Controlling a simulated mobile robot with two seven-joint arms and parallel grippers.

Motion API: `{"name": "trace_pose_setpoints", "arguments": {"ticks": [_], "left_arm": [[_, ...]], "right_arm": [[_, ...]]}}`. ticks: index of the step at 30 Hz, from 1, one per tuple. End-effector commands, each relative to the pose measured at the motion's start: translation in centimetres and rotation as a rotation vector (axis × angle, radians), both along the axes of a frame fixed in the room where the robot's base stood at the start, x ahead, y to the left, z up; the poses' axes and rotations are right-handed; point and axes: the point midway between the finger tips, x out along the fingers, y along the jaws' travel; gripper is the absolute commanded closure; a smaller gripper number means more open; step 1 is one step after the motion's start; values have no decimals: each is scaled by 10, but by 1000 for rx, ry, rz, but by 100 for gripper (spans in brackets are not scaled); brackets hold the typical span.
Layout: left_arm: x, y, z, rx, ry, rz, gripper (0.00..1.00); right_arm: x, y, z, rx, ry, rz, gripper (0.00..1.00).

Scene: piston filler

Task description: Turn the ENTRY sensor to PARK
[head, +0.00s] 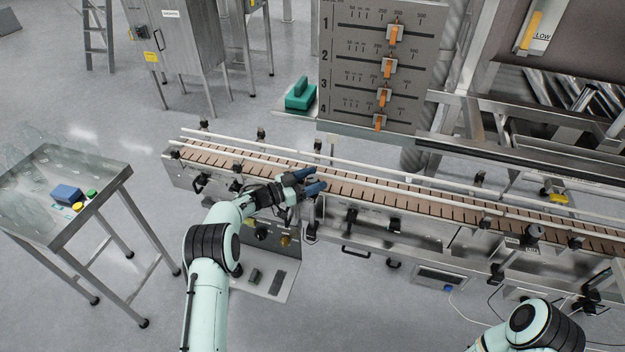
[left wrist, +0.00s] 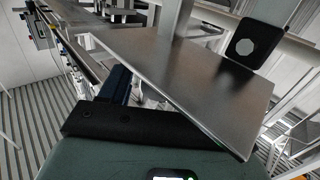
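My left gripper (head: 308,182) is at the near rail of the conveyor, left of the middle of the head view. Its two blue fingers look parted, with a small gap between them, and I see nothing held there. In the left wrist view one blue finger (left wrist: 115,85) shows beside a broad metal plate (left wrist: 185,75), which hides what is behind it. My right gripper is out of view; only part of my right arm shows at the lower right.
The slatted conveyor (head: 400,198) runs across the middle. A panel with several orange sliders (head: 350,70) stands behind it. A green object (head: 300,95) lies beside the panel. A steel table (head: 62,232) with a blue box (head: 66,193) stands left. Open floor lies between table and conveyor.

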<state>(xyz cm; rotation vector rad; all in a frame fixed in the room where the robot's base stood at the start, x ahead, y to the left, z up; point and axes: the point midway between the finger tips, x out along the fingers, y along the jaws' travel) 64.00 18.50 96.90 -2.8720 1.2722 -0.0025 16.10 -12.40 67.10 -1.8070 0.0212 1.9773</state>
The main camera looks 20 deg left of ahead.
Motion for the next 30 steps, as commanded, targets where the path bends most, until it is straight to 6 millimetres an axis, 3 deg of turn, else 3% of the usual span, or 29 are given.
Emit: {"name": "trace_pose_setpoints", "arguments": {"ticks": [7,21,30], "left_arm": [[-15,16,-3,2,3,2,37],[-79,88,-2,0,1,2,37],[-90,99,0,0,0,0,37]], "right_arm": [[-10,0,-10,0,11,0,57],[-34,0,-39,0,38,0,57],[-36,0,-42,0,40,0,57]]}}
